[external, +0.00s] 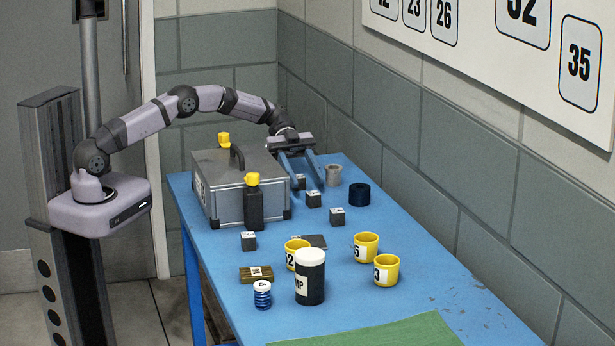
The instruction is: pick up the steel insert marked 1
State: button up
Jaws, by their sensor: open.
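Several small dark steel cubes with pale marked tops stand on the blue table: one by my left fingertip (298,182), one just in front of my fingertips (314,200), one further right (337,217) and one nearer the front left (248,241). Their marks are too small to read, so I cannot tell which is marked 1. My gripper (307,184) is open, its two long fingers pointing down toward the table at the back. Nothing shows held between them. I cannot tell whether the fingers touch a cube.
A grey case (230,190) stands left of my gripper, with a dark yellow-capped bottle (253,205) before it. A grey cylinder (333,175) and a dark roll (359,194) stand right. Yellow cups (366,247) and a white-lidded jar (310,280) stand nearer the front.

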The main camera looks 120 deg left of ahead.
aim_at(315, 194)
jog(key=shift+p+x, duration=1.15)
jog(key=shift+x, duration=1.95)
jog(key=shift+w+d+f, duration=0.15)
jog(key=shift+w+d, duration=0.2)
jog(key=shift+d, duration=0.1)
jog(key=shift+c, duration=0.6)
jog(key=c, duration=1)
grip_shut()
jog(key=shift+r, duration=0.4)
notch_tip(315, 194, up, 9)
jog(key=shift+r+b, duration=0.2)
jog(key=shift+b, duration=0.65)
